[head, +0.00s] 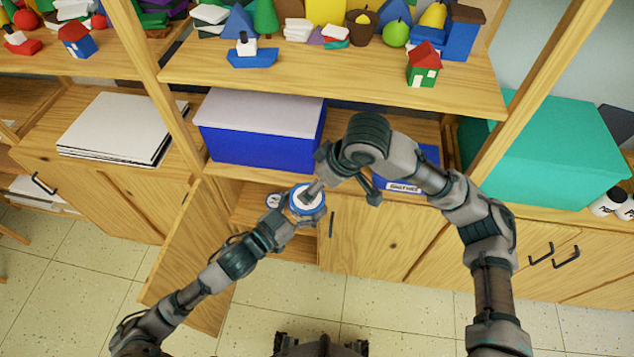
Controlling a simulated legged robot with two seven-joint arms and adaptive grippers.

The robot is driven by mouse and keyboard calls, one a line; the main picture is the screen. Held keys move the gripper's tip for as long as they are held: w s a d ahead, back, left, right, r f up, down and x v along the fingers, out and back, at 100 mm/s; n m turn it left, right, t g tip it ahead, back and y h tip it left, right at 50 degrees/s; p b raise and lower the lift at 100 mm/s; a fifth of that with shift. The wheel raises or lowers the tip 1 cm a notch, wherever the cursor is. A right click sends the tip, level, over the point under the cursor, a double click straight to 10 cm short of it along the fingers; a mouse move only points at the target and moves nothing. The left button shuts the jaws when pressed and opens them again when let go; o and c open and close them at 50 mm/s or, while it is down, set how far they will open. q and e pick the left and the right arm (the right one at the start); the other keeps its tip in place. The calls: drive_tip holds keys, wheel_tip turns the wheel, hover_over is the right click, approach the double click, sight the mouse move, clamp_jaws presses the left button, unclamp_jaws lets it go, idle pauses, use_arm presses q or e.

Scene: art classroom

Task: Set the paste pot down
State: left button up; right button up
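The paste pot (306,210), a round jar with a blue rim and a pale lid, is in the middle of the head view, in front of the open cupboard (290,249). My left gripper (288,222) reaches it from the lower left and appears shut on its side; its fingertips are partly hidden by the pot. My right gripper (343,190) comes down from above, its fingers spread apart. One fingertip overlaps the pot's lid; I cannot tell whether it touches. The pot's underside is hidden.
An open cupboard door (185,265) stands left of the opening. A small round labelled item (273,201) is beside the pot. A blue box with a lilac lid (262,140), a blue labelled box (425,160) and a teal box (550,155) sit on the counter above. Crowded toy shelves are higher up.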

use_arm(q)
drive_tip(key=shift+a, duration=0.1)
use_arm(e)
drive_tip(key=shift+s+a+r+h, duration=0.15)
drive_tip(key=shift+s+a+h, duration=0.15)
drive_tip(key=shift+s, duration=0.35)
drive_tip(key=shift+a+f, duration=0.1)
drive_tip(key=shift+f, duration=0.25)
drive_tip(key=x, duration=1.1)
use_arm(q)
drive_tip(key=shift+r, duration=0.1)
use_arm(e)
drive_tip(key=c, duration=1.2)
use_arm(q)
drive_tip(key=o, duration=1)
use_arm(e)
drive_tip(key=shift+s, duration=0.1)
use_arm(q)
drive_tip(key=o, duration=0.4)
drive_tip(key=shift+c, duration=0.2)
use_arm(e)
drive_tip(key=shift+c, duration=1.9)
